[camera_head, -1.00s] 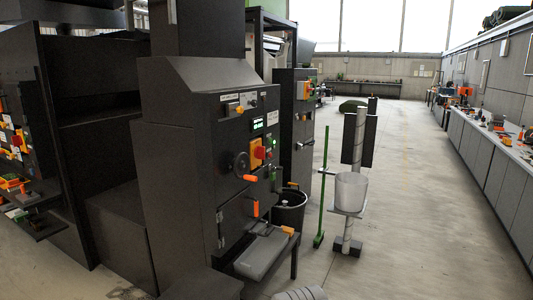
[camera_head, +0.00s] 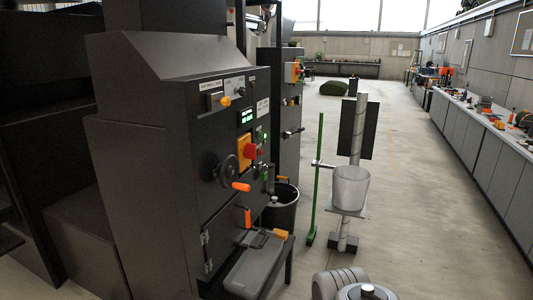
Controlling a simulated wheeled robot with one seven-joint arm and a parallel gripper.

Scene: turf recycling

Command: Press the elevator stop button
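A dark machine cabinet (camera_head: 150,150) stands at left centre, its control panel facing right. On the panel a red button (camera_head: 250,151) sits on an orange-yellow plate (camera_head: 242,148), beside a black handwheel (camera_head: 229,169) with an orange handle. A second red and orange control (camera_head: 296,72) shows on the cabinet behind. The labels are too small to read, so I cannot tell which one is the elevator stop button. My gripper is not in view. Rounded grey parts of my arm show at the bottom edge, well below and right of the panel.
A grey case (camera_head: 252,266) on a low stand juts out below the panel. A black bin (camera_head: 281,207), a green post (camera_head: 316,190) and a pole with a translucent bucket (camera_head: 351,187) stand to the right. Floor (camera_head: 420,220) is open up to the long bench.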

